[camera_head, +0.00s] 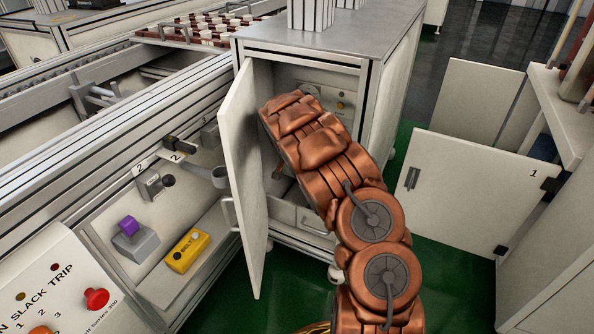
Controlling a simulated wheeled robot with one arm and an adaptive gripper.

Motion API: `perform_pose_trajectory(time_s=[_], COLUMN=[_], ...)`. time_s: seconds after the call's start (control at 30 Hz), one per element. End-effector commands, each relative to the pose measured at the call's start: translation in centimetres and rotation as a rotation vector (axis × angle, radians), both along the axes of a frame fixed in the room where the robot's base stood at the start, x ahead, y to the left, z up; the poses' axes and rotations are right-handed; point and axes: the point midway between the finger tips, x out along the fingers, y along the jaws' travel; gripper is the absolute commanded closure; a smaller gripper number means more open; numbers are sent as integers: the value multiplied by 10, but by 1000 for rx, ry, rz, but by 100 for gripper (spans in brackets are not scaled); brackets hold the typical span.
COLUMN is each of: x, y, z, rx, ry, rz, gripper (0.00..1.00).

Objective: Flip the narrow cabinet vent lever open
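The narrow cabinet (362,72) stands at the centre with its door (240,165) swung open toward me. My copper-coloured arm reaches into the opening and covers much of the interior. My gripper is hidden beyond the arm, so its fingers do not show. A panel (353,92) with a small yellow button (340,105) shows at the top inside. A small reddish-brown piece (278,172) shows between the door and my arm. I cannot tell whether it is the vent lever. No lever can be made out clearly.
The open door's edge is close to the left of my arm. Left is the conveyor frame (110,120) with a yellow control box (187,250) and purple knob (129,225). Right stands another open door marked 1 (460,190). Green floor (450,280) is clear between.

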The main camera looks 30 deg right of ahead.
Motion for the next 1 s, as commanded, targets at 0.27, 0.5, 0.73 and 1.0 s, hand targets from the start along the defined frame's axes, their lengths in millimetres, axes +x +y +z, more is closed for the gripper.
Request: perform_pose_trajectory(time_s=[0.27,0.5,0.73,1.0], x=[-3,-2,-1,-1], y=[0,0,1,2], z=[-3,-2,-1,3], rx=[-1,0,-1,-1], ry=[12,10,7,6], rz=[-2,-3,-2,0], gripper=[100,66,59,59])
